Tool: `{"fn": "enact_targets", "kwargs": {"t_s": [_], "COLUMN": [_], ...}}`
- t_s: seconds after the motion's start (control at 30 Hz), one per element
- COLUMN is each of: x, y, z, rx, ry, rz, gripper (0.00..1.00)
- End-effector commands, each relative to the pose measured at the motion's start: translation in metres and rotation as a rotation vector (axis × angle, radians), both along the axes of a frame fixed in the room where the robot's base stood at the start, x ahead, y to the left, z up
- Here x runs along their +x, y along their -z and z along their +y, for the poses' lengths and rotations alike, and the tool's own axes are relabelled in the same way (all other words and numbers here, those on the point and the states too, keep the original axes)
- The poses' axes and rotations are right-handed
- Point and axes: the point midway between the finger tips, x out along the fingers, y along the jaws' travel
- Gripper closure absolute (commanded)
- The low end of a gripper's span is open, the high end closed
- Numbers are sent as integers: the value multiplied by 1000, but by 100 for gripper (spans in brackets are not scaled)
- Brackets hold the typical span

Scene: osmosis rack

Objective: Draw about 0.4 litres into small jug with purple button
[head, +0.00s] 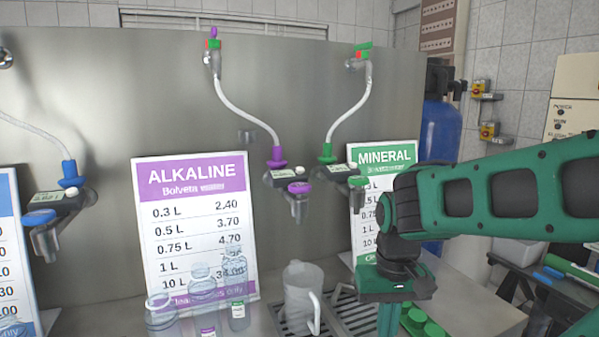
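A pale translucent jug (300,290) with a handle on its right stands upright on the drain grate (345,318). It is below the purple dispenser's nozzle (299,210), with a clear gap between them. The purple button (299,187) is on the front of that dispenser, which has a small display beside it. I cannot read the display. My gripper (389,318) points down to the right of the jug, apart from it and lower than the purple button. Its fingertips are too unclear to tell whether they are open.
A green-button dispenser (357,181) hangs to the right, a blue one (66,183) to the left. The ALKALINE sign (195,225) and several clear bottles (203,285) stand left of the jug. The MINERAL sign (378,157) is partly behind my arm.

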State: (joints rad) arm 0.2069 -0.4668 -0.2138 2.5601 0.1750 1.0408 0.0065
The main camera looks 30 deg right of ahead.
Motion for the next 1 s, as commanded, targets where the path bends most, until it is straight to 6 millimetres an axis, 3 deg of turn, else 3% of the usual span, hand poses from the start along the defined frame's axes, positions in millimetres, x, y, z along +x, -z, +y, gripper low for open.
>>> {"fn": "enact_targets", "kwargs": {"t_s": [0.17, 0.33, 0.53, 0.7, 1.0], "x": [-8, 26, 100, 156, 229], "y": [-9, -48, -136, -211, -328], "z": [-1, -14, -21, -16, 7], "rx": [-1, -3, -4, -2, 1], "ry": [-14, -149, -497, -829, -1423], "rz": [-16, -22, -30, -33, -33], "gripper": [100, 100, 100, 100, 100]}}
